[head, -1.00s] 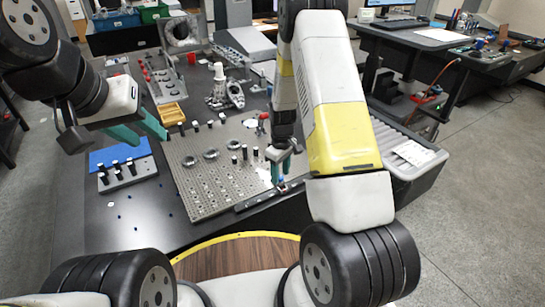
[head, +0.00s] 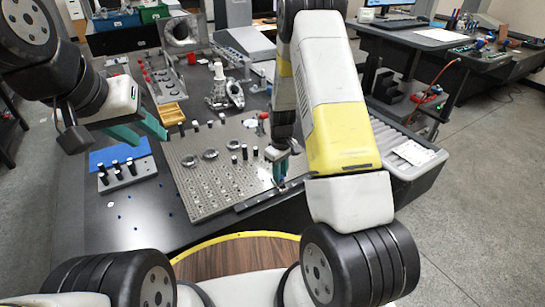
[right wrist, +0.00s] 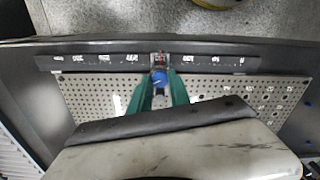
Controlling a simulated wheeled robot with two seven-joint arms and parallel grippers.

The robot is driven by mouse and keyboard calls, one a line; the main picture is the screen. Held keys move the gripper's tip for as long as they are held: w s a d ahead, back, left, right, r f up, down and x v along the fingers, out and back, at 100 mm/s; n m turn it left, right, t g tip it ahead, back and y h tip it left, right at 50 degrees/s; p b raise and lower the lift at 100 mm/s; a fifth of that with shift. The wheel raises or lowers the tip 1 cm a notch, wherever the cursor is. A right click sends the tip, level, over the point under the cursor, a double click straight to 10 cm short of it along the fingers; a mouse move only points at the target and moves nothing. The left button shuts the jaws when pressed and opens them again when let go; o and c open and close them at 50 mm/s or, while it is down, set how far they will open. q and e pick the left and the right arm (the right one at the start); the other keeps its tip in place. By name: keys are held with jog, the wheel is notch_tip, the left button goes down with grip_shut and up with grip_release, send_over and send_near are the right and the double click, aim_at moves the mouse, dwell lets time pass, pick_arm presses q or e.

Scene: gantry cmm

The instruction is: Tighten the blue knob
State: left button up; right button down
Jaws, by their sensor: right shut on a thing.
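The blue knob (right wrist: 160,78) shows in the right wrist view between the teal fingertips of my right gripper (right wrist: 160,86). It sits at a dark bar (right wrist: 100,59) with white labels along the edge of the perforated plate. My right gripper (head: 280,175) is shut on the knob, pointing down at the plate's near right edge in the head view. The fingers largely hide the knob there. My left gripper (head: 140,133) is open and empty, its teal fingers apart above the left part of the table.
The perforated grey plate (head: 205,190) carries metal rings and several black-topped pins. A grey block with black pins (head: 127,174) and a blue mat stand at left. A yellow tray (head: 171,114) and metal castings lie further back.

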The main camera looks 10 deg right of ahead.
jog(key=m, duration=0.5)
jog(key=shift+m, duration=2.2)
jog(key=c, duration=1.2)
grip_release()
jog(key=shift+r, duration=0.1)
notch_tip(320, 180, up, 8)
jog(key=shift+f, duration=0.2)
